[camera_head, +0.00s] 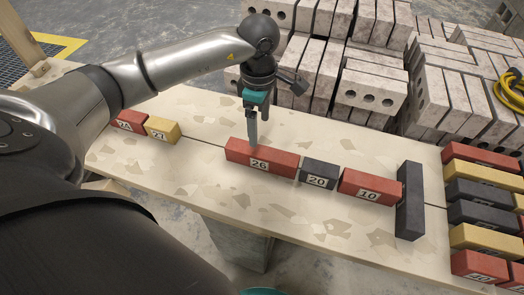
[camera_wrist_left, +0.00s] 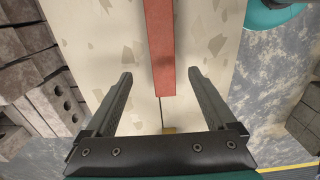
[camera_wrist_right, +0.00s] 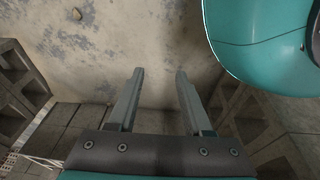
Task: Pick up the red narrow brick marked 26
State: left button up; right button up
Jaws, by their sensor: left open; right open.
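The red narrow brick marked 26 (camera_head: 240,154) lies on the work table, its label facing the front edge. My left gripper (camera_head: 253,143) comes down from above and is just over or behind this brick; the exact gap is hard to tell. In the left wrist view a long red brick (camera_wrist_left: 159,45) runs between the open fingers (camera_wrist_left: 161,76), with bare table on both sides. It touches neither finger there. My right gripper (camera_wrist_right: 158,72) is open and empty in the right wrist view, and is outside the head view.
A dark brick marked 20 (camera_head: 319,168) and a red brick marked 10 (camera_head: 362,183) lie right of brick 26. A dark unmarked-looking brick (camera_head: 410,200) ends that row. Red (camera_head: 131,117) and yellow (camera_head: 161,127) bricks lie left. Grey blocks (camera_head: 372,85) are stacked behind.

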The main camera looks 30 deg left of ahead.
aim_at(262, 151)
pick_arm(q)
notch_tip(262, 151, down, 6)
jog(key=shift+f+b, duration=0.2)
jog(key=shift+b, duration=0.7)
jog(key=shift+s+d+f+b, duration=0.15)
jog(key=shift+f+b, duration=0.1)
jog(key=shift+f, duration=0.25)
jog(key=shift+w+d+f+b, duration=0.1)
jog(key=shift+f+b, duration=0.1)
jog(key=shift+f, duration=0.25)
jog(key=f, duration=0.1)
jog(key=f+b, duration=0.1)
jog(key=shift+s+d+f, duration=0.15)
jog(key=shift+d+f, duration=0.05)
jog(key=shift+f, duration=0.15)
jog(key=shift+f+b, duration=0.3)
jog(key=shift+f, duration=0.25)
pick_arm(e)
jog(key=w+a+r, duration=0.3)
jog(key=w+r, duration=0.1)
jog(key=r, duration=0.4)
jog(key=shift+w+t, duration=0.3)
jog(key=shift+w, duration=0.05)
pick_arm(q)
jog(key=shift+c, duration=0.2)
grip_shut()
jog(key=shift+r, duration=0.1)
